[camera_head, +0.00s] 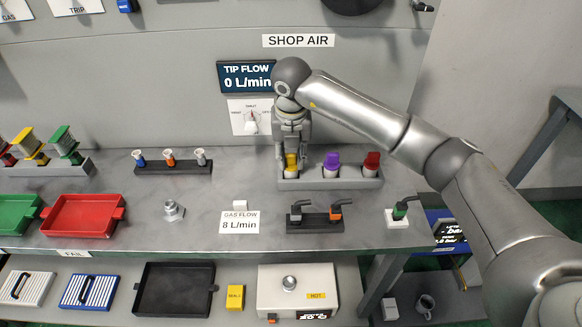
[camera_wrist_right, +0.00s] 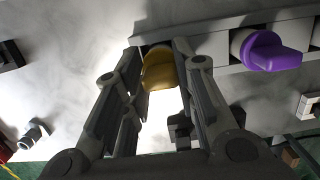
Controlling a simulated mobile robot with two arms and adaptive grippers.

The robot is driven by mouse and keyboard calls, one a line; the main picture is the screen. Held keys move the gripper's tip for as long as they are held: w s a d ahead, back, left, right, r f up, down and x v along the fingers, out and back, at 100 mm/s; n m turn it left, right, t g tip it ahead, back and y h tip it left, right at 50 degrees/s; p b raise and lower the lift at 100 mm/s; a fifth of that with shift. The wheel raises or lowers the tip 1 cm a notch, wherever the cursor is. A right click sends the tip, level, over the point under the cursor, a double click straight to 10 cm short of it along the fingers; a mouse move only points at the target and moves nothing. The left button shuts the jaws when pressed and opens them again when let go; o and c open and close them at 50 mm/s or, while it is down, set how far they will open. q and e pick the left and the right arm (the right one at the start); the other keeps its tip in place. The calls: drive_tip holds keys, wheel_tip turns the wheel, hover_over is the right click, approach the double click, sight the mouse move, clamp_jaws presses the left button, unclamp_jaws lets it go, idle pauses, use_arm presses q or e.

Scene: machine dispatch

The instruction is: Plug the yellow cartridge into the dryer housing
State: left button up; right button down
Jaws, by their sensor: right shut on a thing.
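The yellow cartridge (camera_head: 291,162) sits at the left end of a grey rack (camera_head: 330,184) at the back of the bench. My right gripper (camera_head: 291,148) reaches down from above and is shut on its top. In the right wrist view the yellow cartridge (camera_wrist_right: 159,73) shows between the two fingers (camera_wrist_right: 158,52); its lower part is hidden. A purple cartridge (camera_head: 331,161) and a red cartridge (camera_head: 371,160) stand to its right in the same rack. I cannot tell which thing is the dryer housing. My left gripper is not in view.
A black rack (camera_head: 172,167) with several small parts stands left of the grey rack. A dark block (camera_head: 315,223) with two fittings and a white block (camera_head: 397,217) with a green-collared fitting are nearer the front. A red tray (camera_head: 82,216) is at left.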

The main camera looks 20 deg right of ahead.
drive_tip(key=shift+r+p, duration=2.05)
drive_tip(key=shift+r, duration=1.7)
